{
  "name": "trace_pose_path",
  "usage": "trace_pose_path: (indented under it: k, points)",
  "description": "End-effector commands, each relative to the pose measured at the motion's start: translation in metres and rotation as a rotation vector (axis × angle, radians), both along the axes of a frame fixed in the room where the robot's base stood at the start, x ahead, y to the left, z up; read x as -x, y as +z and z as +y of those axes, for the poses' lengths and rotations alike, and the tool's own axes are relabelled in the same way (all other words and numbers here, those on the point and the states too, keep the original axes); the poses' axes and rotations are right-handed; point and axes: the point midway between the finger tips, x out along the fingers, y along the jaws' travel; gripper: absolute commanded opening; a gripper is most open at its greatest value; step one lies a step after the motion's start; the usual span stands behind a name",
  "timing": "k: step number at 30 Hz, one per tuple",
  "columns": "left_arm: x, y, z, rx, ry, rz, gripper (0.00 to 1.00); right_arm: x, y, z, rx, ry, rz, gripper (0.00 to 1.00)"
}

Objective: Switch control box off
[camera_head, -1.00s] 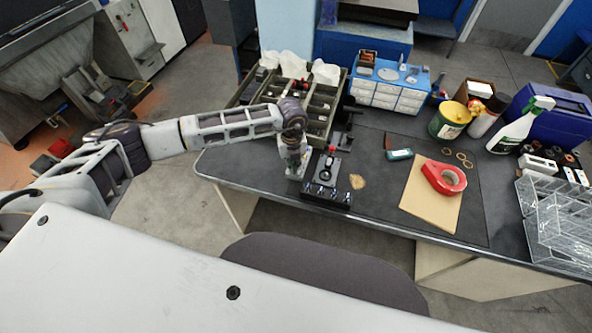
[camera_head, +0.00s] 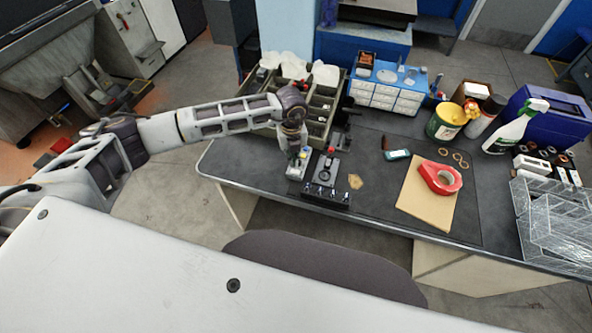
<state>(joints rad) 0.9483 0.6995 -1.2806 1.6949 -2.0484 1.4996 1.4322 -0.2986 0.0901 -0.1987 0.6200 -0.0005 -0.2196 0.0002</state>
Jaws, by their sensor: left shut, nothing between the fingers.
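My left gripper (camera_head: 295,155) is shut and empty. It points down at the left part of the desk, just over a small grey box (camera_head: 296,171). The gripper covers part of this box, and I cannot tell whether the fingertips touch it. To the right stands a dark device with an upright lever and red knob (camera_head: 328,164). In front of it is a black box with several knobs (camera_head: 325,195). I cannot tell for sure which is the control box, and any switch is too small to make out. My right gripper is not in view.
A divided green tray (camera_head: 318,110) and a blue-white drawer unit (camera_head: 385,93) stand behind. To the right are a tan board (camera_head: 425,208) with red tape dispenser (camera_head: 440,178), a spray bottle (camera_head: 515,128) and clear racks (camera_head: 555,225). A dark chair (camera_head: 320,262) stands in front.

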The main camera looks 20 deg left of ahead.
Motion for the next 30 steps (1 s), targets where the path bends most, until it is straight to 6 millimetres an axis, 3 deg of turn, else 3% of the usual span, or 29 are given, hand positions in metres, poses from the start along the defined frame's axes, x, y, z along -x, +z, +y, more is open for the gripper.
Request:
trace_pose_path:
  k: [10,27,30]
  points:
    - [0.0,0.01,0.0,0.0,0.0,0.0,0.0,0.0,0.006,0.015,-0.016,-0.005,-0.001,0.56]
    - [0.0,0.01,0.0,0.0,0.0,0.0,0.0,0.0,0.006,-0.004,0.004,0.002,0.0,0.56]
    - [0.005,0.008,-0.014,0.045,-0.016,0.006,0.0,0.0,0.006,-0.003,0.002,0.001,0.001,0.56]
